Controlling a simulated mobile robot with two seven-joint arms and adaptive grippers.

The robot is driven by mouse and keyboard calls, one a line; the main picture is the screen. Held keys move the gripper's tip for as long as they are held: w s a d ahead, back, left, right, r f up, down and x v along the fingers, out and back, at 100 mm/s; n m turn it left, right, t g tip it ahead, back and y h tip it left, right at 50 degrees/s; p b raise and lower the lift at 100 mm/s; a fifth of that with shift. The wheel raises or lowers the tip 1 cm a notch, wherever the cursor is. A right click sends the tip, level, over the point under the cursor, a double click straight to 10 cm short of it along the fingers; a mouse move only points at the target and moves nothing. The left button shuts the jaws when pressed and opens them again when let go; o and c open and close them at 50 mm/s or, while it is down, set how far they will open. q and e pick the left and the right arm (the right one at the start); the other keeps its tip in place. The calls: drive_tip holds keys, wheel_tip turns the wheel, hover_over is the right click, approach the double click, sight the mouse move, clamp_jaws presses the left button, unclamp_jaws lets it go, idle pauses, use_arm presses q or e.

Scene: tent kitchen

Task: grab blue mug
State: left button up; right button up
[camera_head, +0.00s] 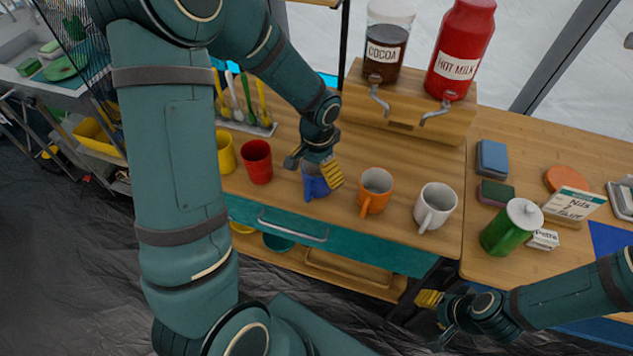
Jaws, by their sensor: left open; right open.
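The blue mug (314,185) stands on the wooden counter, between a red mug (257,161) on its left and an orange mug (374,191) on its right. My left gripper (314,172) is at the mug from above, its fingers spread on either side of the mug's upper part and hiding much of the rim. It is open; I cannot tell whether the fingers touch the mug. My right gripper (432,318) is open and empty, low in front of the counter at the right.
A yellow mug (226,153) and a white mug (435,207) stand in the same row. Behind are a cocoa jar (386,50) and a red hot milk container (461,50) on a wooden stand (408,122). A green lidded jug (511,228) stands right. A teal drawer (330,238) is below.

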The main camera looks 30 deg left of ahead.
use_arm(q)
drive_tip(key=shift+f, duration=0.15)
drive_tip(key=shift+c, duration=0.3)
drive_tip(key=c, duration=1)
drive_tip(key=shift+o, duration=0.2)
